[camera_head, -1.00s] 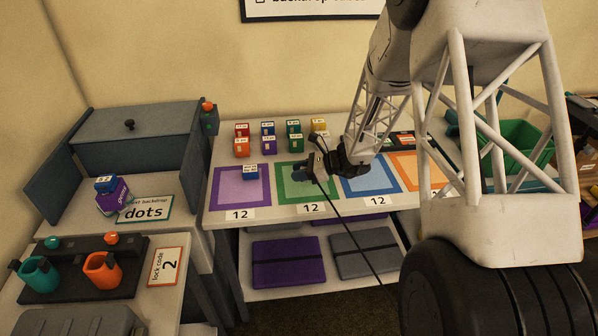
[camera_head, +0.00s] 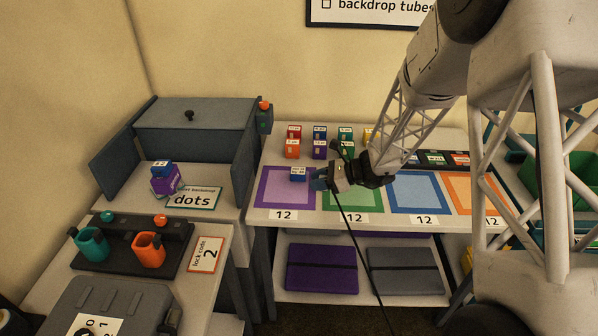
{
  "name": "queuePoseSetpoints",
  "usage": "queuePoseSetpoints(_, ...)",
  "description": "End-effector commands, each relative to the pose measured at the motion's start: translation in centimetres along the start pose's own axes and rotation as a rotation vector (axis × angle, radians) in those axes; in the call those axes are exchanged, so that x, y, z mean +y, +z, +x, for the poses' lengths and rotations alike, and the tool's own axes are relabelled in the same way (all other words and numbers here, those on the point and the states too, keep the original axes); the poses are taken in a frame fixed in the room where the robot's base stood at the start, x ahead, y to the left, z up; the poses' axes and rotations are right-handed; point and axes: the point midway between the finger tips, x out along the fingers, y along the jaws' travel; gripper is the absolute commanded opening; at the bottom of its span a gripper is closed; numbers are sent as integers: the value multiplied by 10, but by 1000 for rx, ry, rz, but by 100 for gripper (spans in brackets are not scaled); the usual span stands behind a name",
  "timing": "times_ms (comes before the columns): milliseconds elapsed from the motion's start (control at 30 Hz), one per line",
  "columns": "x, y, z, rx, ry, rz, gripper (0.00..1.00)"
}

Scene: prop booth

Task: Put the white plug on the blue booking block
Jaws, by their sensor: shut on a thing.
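My gripper (camera_head: 322,181) is above the border between the purple and green mats, pointing left. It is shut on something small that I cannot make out. A thin black cable hangs from it past the table's front. I cannot pick out a white plug in this view. A small blue block (camera_head: 298,175) with a white label lies on the purple mat (camera_head: 272,199), just left of the fingertips. Another blue block (camera_head: 160,168) sits on a purple block (camera_head: 166,185) at the left. Its label is too small to read, so I cannot tell which is the booking block.
Green (camera_head: 352,205), blue (camera_head: 415,209) and orange mats lie in the row. Several small coloured blocks (camera_head: 292,149) stand behind. Purple (camera_head: 320,268) and grey cases lie on the shelf below. Teal (camera_head: 91,245) and orange cups stand at the left.

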Motion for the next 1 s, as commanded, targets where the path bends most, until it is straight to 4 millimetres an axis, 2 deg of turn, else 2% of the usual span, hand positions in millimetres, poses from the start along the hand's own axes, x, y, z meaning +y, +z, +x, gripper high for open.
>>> queuePoseSetpoints(200,18,20,24,0,53,-24,8)
queuePoseSetpoints(400,23,25,30,1,68,-29,8)
queuePoseSetpoints(767,22,24,30,1,68,-29,8)
queuePoseSetpoints(1000,7,25,36,1,68,-29,8)
